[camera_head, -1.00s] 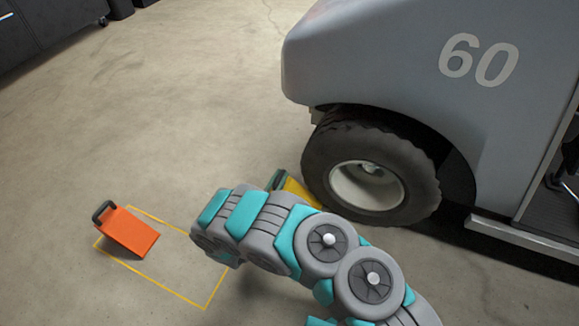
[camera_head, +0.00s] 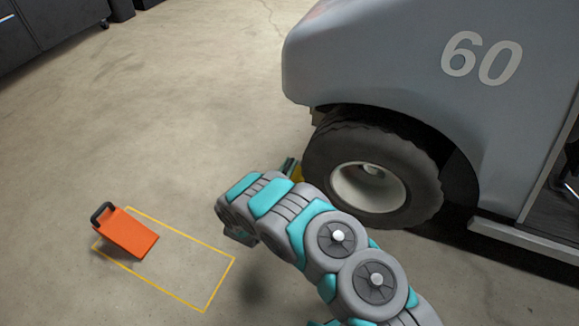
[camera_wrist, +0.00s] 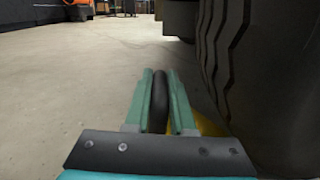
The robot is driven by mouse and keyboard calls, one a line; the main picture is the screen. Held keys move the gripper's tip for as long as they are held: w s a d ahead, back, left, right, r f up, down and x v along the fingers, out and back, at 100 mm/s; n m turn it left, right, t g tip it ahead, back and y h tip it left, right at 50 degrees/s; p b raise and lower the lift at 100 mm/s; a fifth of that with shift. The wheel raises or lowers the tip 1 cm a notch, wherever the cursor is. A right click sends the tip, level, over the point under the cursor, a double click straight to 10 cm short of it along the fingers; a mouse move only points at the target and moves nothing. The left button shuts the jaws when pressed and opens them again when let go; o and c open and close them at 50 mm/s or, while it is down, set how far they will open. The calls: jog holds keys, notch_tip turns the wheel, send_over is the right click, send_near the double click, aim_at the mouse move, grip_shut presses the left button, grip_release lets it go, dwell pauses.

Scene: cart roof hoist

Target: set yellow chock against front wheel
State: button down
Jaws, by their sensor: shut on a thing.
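In the wrist view, my gripper (camera_wrist: 162,98) is shut on the chock's dark handle, and part of the yellow chock body (camera_wrist: 208,124) shows below and right of the fingers. The wheel's tread (camera_wrist: 245,70) rises close on the right. The chock is at the tyre's left side; I cannot tell whether it touches.
An orange chock (camera_head: 132,232) with a black handle sits at the left end of a yellow floor outline (camera_head: 205,310). The grey cart body (camera_head: 400,60) marked 60 overhangs the wheel. Dark cabinets (camera_head: 50,30) stand at the far left. Open floor lies between.

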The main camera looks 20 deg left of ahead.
jog(key=shift+f, duration=0.25)
jog(key=c, duration=0.8)
grip_release()
jog(key=shift+d, duration=0.1)
jog(key=shift+o, duration=0.2)
jog(key=shift+s, duration=0.3)
jog(key=s+a+p, duration=0.1)
jog(key=s, duration=1)
jog(key=shift+s+p, duration=0.2)
jog(key=shift+p, duration=0.2)
jog(key=shift+s, duration=0.1)
